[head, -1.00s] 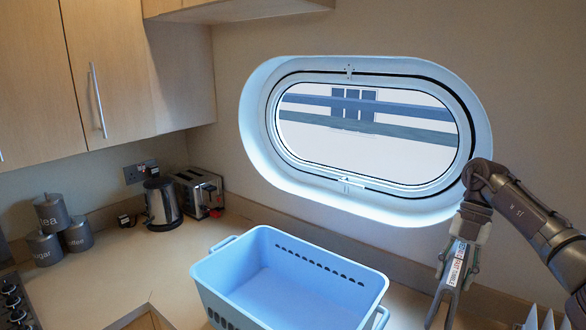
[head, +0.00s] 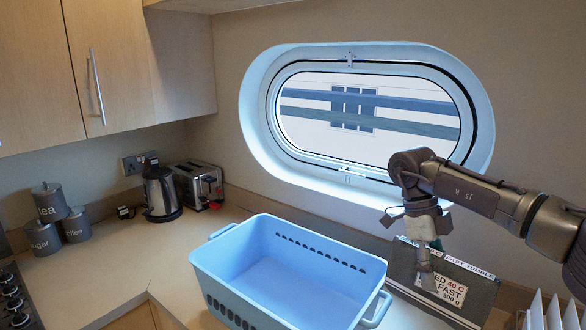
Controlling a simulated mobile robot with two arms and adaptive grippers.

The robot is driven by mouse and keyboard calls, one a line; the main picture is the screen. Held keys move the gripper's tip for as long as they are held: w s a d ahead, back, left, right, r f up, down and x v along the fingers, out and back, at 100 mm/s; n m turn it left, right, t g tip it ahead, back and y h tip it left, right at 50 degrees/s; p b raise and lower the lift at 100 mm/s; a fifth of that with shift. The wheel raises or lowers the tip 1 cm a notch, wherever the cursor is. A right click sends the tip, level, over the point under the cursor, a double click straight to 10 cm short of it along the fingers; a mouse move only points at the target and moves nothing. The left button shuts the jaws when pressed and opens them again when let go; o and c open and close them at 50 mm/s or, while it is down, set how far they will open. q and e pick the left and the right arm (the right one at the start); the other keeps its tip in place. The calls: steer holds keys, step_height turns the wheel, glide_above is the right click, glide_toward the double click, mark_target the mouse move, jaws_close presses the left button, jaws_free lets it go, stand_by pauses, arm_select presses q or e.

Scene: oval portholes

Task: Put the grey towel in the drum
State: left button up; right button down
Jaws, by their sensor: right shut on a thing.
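The panel carries white printed labels, with "40 C" and "FAST" legible. I cannot tell whether the panel is the grey towel or a sign. The gripper points down and holds the panel just right of the blue basket, below the porthole. Whether the panel's lower edge touches the counter is unclear. No drum shows in this view. My left gripper is not in view.
An empty blue plastic basket (head: 225,254) stands on the counter (head: 110,262) at centre. White upright slats (head: 545,315) stand at the lower right. A kettle (head: 160,193), a toaster (head: 190,184) and grey canisters (head: 48,203) are at the back left.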

steer(key=s+a+f+n+t+b, duration=0.2)
steer(key=s+a+n+t, duration=0.2)
steer(key=n, duration=0.8)
steer(key=s+a+f+n+t+b, duration=0.3)
steer(key=s+n+t, duration=0.1)
steer(key=s+n, duration=0.5)
steer(key=n, duration=0.2)
steer(key=shift+a+f+n+y, duration=0.3)
steer(key=shift+a+n+y, duration=0.05)
steer(key=shift+n+y, duration=0.05)
steer(key=shift+s, duration=0.1)
